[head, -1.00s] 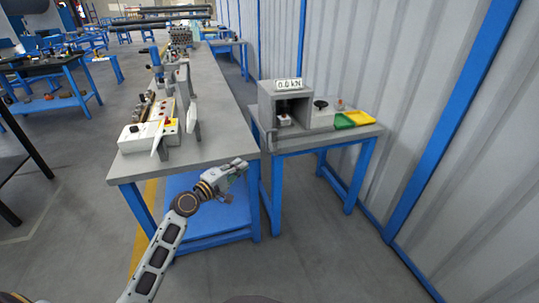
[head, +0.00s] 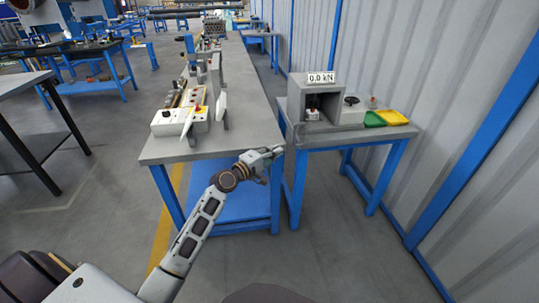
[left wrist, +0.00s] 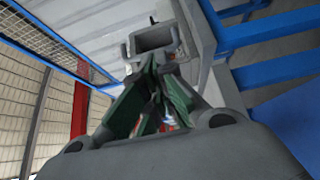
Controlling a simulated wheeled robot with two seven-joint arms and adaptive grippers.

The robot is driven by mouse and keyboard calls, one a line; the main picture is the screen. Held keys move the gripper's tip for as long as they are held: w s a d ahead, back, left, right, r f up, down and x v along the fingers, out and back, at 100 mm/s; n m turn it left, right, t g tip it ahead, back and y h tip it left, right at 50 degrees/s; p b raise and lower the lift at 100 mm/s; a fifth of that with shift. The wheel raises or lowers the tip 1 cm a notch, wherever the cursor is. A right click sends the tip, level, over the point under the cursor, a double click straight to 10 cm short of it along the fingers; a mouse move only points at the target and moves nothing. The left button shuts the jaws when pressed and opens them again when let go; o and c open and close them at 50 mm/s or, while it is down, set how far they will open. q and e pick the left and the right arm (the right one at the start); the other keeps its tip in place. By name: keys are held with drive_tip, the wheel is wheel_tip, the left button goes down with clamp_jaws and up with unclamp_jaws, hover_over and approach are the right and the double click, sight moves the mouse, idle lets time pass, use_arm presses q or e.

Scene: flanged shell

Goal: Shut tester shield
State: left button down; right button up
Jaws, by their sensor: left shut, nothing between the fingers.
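The tester (head: 352,115) is a grey box with an open front bay and a "0.0 kN" display (head: 321,78) on top. It stands on the small right bench. A thin grey frame (head: 299,134) at the tester's front left looks like its shield, standing open; it is too small to tell clearly. My left gripper (head: 276,152) is shut and empty, just left of and below that frame, by the bench's near left corner. In the left wrist view, the green-padded fingers (left wrist: 155,70) are together, with a grey rectangular loop (left wrist: 153,40) just beyond the tips. Contact cannot be told. My right gripper is out of view.
Green and yellow trays (head: 388,118) lie right of the tester on the small bench (head: 345,138). A long bench (head: 170,150) with a white control box (head: 172,122) stands to the left, with a narrow gap between benches. A corrugated wall closes the right.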

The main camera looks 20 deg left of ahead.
use_arm(q)
approach(303, 140)
drive_tip(key=shift+w+a, duration=1)
drive_tip(key=shift+w, duration=0.15)
drive_tip(key=shift+w+d, duration=0.45)
drive_tip(key=shift+d, duration=0.45)
drive_tip(key=shift+w+d, duration=0.45)
drive_tip(key=shift+d, duration=0.5)
drive_tip(key=shift+r, duration=0.1)
